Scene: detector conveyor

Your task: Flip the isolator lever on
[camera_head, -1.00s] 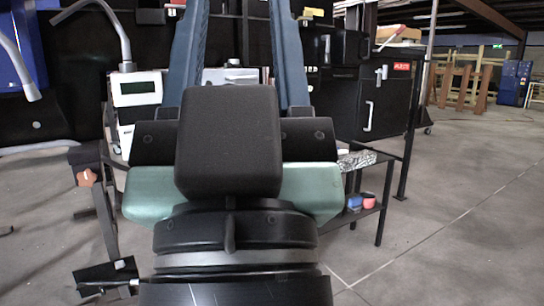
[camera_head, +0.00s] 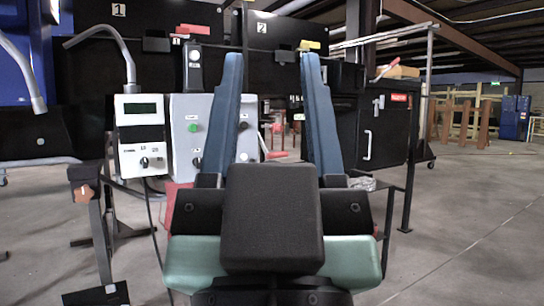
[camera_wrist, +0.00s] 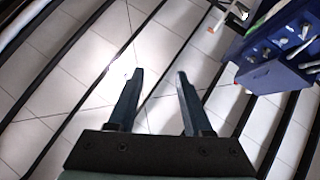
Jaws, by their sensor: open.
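My gripper (camera_head: 271,62) is open and empty, its two blue fingers pointing up and away in the head view. The wrist view also shows my gripper (camera_wrist: 160,75) open above a tiled floor, with nothing between the fingers. A red-handled lever (camera_head: 275,155) shows between the fingers, beside a grey control box (camera_head: 203,138) with a green button. A black cabinet (camera_head: 366,135) on the right carries a red label and a pale handle. I cannot tell which of these is the isolator lever. The fingers partly cover the control box.
A white panel (camera_head: 140,133) with a green display stands left of the control box. A bent grey pipe (camera_head: 112,45) rises over it. A blue unit with small fittings (camera_wrist: 280,48) is at the upper right in the wrist view. Open floor (camera_head: 470,215) lies to the right.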

